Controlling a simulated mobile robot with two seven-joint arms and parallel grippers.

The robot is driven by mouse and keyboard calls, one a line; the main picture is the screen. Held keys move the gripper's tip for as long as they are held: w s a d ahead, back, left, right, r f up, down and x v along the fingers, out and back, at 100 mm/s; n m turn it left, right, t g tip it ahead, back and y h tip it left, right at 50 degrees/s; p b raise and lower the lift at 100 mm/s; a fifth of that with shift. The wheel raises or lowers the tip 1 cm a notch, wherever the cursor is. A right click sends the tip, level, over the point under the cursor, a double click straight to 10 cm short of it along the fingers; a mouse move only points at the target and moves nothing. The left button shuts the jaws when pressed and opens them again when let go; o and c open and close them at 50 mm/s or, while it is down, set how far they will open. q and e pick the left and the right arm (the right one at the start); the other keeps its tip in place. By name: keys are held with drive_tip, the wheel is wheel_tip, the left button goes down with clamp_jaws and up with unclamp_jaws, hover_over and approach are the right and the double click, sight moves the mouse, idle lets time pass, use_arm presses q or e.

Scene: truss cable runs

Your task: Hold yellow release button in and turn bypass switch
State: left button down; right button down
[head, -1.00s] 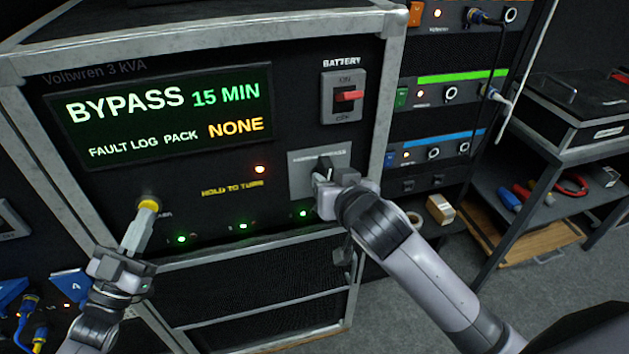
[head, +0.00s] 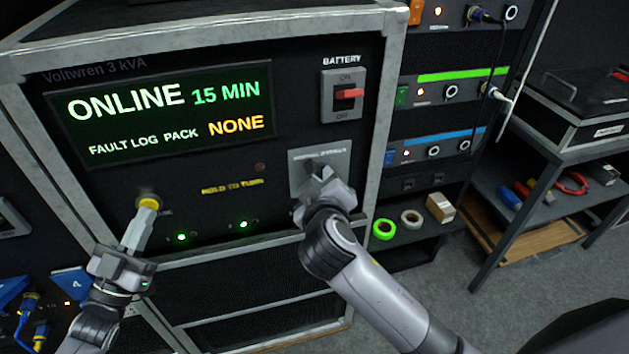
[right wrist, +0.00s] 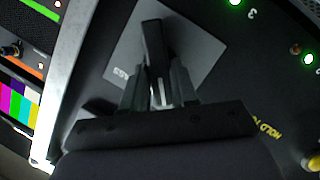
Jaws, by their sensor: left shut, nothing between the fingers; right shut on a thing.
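The yellow release button (head: 149,204) is at the lower left of the black UPS panel. My left gripper (head: 139,226) is shut and empty, its fingertips against the button. The bypass switch is a black handle (right wrist: 154,40) on a grey plate (head: 307,160) at the panel's right. My right gripper (head: 318,178) is shut on the handle; it also shows in the right wrist view (right wrist: 160,85). In the head view the gripper hides most of the handle. The display (head: 160,110) reads ONLINE, 15 MIN, FAULT LOG PACK NONE.
A red battery switch (head: 347,94) sits above the bypass plate. Racked units (head: 445,90) with plugged cables stand to the right. Tape rolls (head: 384,229) and a small box (head: 440,207) lie on a low shelf. A cart (head: 560,185) with tools stands at the far right.

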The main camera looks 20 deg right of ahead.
drive_tip(key=shift+f+n+h, duration=0.1)
drive_tip(key=shift+n+h, duration=0.2)
drive_tip(key=shift+n, duration=0.1)
idle(0.3)
drive_tip(key=c, duration=1)
unclamp_jaws()
drive_tip(key=shift+o, duration=0.2)
wheel_tip(320, 180, up, 10)
drive_tip(key=shift+r, duration=0.1)
